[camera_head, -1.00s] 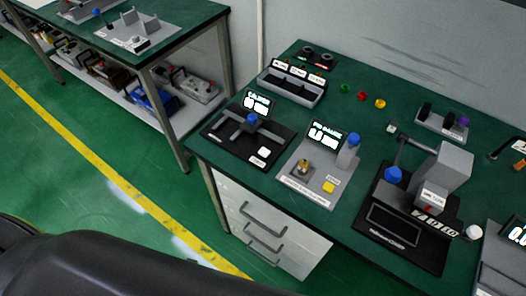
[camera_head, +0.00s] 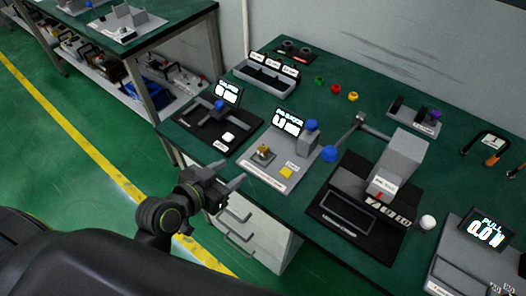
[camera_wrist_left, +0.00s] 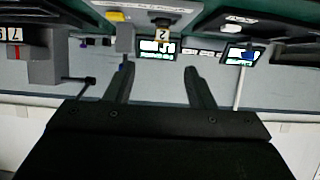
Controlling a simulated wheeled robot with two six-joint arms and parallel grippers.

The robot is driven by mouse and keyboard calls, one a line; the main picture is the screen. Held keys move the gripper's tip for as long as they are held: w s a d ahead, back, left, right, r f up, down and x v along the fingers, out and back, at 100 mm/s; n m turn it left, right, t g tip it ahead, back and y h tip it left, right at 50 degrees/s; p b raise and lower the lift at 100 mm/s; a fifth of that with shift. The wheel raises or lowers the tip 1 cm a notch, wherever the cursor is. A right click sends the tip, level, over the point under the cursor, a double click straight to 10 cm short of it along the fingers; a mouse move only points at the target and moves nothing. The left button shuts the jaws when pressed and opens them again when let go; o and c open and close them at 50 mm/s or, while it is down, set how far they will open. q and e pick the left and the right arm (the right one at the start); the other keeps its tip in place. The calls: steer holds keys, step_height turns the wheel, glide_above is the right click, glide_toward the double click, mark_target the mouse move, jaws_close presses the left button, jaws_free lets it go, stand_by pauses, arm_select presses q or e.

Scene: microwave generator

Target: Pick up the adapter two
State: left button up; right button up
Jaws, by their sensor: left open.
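The adapter two (camera_head: 264,151) is a small brass-coloured piece seated on a dark block of the grey test fixture (camera_head: 266,181). In the left wrist view, which is upside down, the adapter (camera_wrist_left: 162,37) carries a "2" label and shows near the top, beyond the fingers. My left gripper (camera_head: 230,175) is open and empty, off the table's front edge, near and to the left of the fixture. Its two fingers also show apart in the left wrist view (camera_wrist_left: 158,70), with nothing between them. My right gripper is not in view.
A yellow button (camera_head: 287,172) and a grey post with a blue top (camera_head: 309,134) flank the adapter on the fixture. A black fixture (camera_head: 208,124) stands to the left, a grey press (camera_head: 400,160) to the right. Red, green and yellow rings lie behind.

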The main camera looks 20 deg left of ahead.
mark_target(261, 149)
arm_select(q)
steer(key=x, duration=0.3)
steer(key=p+x, duration=0.1)
steer(key=x, duration=0.3)
steer(key=r+p+x, duration=0.1)
steer(key=x, duration=0.3)
steer(key=shift+w+d, duration=0.1)
steer(key=shift+w, duration=0.2)
steer(key=shift+a+p+x, duration=0.15)
steer(key=shift+p+x, duration=0.3)
steer(key=shift+x, duration=0.75)
steer(key=shift+a+p+x, duration=0.15)
steer(key=shift+p+x, duration=0.25)
steer(key=shift+x, duration=1.55)
steer(key=shift+s+f, duration=0.1)
steer(key=shift+f, duration=0.05)
jaws_close()
